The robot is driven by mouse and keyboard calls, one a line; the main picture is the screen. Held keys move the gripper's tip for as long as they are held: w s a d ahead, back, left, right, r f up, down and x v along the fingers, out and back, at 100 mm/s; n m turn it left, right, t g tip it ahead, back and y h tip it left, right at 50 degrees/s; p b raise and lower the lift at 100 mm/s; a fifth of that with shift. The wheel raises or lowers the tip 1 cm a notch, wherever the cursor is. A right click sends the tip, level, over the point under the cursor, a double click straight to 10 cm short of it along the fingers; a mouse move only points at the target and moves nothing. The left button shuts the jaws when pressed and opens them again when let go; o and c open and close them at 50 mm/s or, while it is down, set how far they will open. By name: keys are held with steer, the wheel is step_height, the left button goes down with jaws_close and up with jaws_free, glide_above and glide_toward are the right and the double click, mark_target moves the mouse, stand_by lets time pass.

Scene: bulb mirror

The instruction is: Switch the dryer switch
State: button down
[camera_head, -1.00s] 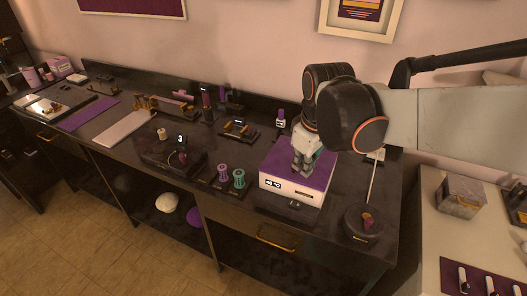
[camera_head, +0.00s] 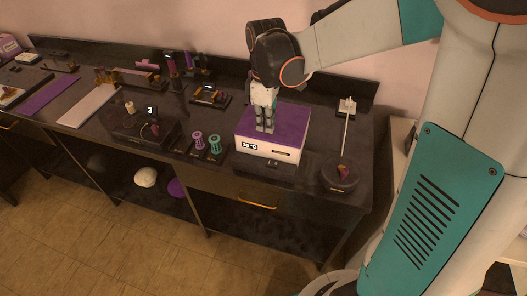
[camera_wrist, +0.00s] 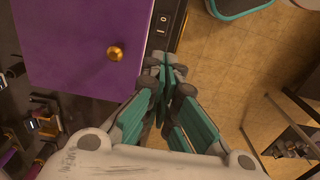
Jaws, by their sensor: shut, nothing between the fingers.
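The dryer is likely the white box with a purple top (camera_head: 285,117) and a lit temperature display, on the dark counter. Its purple top with a gold knob fills the upper left of the wrist view (camera_wrist: 75,35). A small dark switch (camera_head: 272,163) sits on the black base at the box's front; in the wrist view it is a rocker marked 0 and 1 (camera_wrist: 163,22). My gripper (camera_head: 265,128) points down and overlaps the purple top in the head view. In the wrist view its teal fingers (camera_wrist: 165,75) are together and empty, near the switch. I see no clear contact.
Purple and teal spools (camera_head: 207,143) stand left of the box. A round black device with a thin rod (camera_head: 340,175) stands right of it. A drawer with a gold handle (camera_head: 258,203) is below. Open tiled floor (camera_head: 150,245) lies in front.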

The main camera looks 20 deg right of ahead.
mark_target(264, 163)
steer(key=shift+f, duration=0.1)
step_height(264, 163, down, 14)
steer(key=b, duration=0.5)
steer(key=shift+a+f+b, duration=0.1)
steer(key=shift+f+b, duration=0.2)
steer(key=shift+f, duration=0.05)
steer(key=shift+r, duration=0.1)
steer(key=shift+r, duration=0.1)
steer(key=shift+r+p, duration=0.65)
steer(key=shift+r, duration=0.05)
